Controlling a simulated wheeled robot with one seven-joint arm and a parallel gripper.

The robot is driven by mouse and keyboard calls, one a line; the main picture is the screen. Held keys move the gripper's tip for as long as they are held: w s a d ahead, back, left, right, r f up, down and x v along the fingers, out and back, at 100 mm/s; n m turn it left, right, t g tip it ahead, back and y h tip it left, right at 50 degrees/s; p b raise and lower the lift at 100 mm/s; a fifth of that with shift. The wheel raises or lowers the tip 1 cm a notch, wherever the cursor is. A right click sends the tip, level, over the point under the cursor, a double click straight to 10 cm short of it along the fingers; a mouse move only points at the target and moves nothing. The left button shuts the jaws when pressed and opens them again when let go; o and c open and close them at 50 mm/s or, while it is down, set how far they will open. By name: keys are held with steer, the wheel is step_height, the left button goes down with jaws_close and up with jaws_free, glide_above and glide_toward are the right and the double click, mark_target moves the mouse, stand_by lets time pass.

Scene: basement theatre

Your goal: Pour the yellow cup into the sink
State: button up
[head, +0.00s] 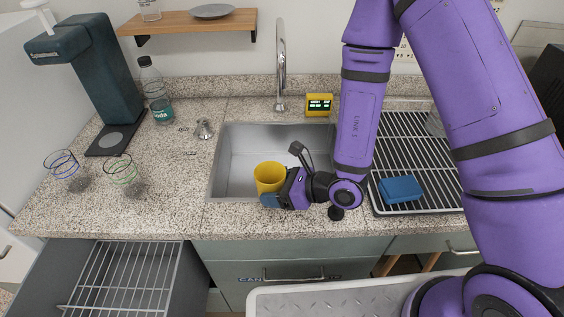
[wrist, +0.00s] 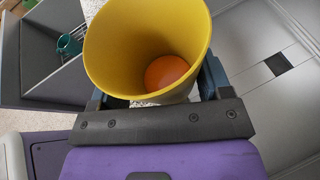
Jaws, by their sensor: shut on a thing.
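The yellow cup (head: 269,176) is in my gripper (head: 271,199), above the front part of the sink (head: 240,150) in the head view. The gripper is shut on the cup from its front right side. The cup's mouth faces up and it looks close to upright. In the wrist view the yellow cup (wrist: 110,50) is seen from above its rim, with something orange (wrist: 167,72) at its bottom. The blue fingers of my gripper (wrist: 158,90) sit at its sides, partly hidden by it. The sink basin is empty where it shows.
A tall faucet (head: 281,65) stands behind the sink. A small metal object (head: 204,129) and two glasses (head: 122,172) (head: 63,166) stand to the left. A drying rack (head: 412,150) with a blue sponge (head: 400,189) is on the right. An open rack (head: 120,275) juts out at lower left.

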mark_target(280, 174)
steer(key=shift+w+d+r+m+g, duration=0.15)
steer(key=shift+w+r+m+g, duration=0.25)
steer(key=shift+m, duration=0.3)
steer(key=shift+w+d+f+m+g, duration=0.15)
steer(key=shift+w+f+m+g, duration=0.2)
steer(key=shift+w+m, duration=0.25)
steer(key=shift+w+d+r+m+g+y, duration=0.15)
steer(key=shift+w+r+m+g+y, duration=0.25)
steer(key=shift+w+r+m+g, duration=0.15)
steer(key=shift+w+d+f+m+g, duration=0.15)
steer(key=shift+w+f+m+g, duration=0.25)
steer(key=shift+w+m, duration=0.2)
steer(key=shift+w+f+m+g+y, duration=0.15)
steer(key=shift+m+g+y, duration=0.2)
steer(key=shift+m, duration=0.4)
steer(key=shift+r+m+g, duration=0.35)
steer(key=shift+r+m, duration=0.05)
steer(key=shift+d+f+m+g+y, duration=0.1)
steer(key=shift+f+m+g+y, duration=0.2)
steer(key=shift+m, duration=0.3)
steer(key=shift+f+m+g+y, duration=0.2)
steer(key=shift+m+y, duration=0.15)
steer(key=shift+m, duration=0.25)
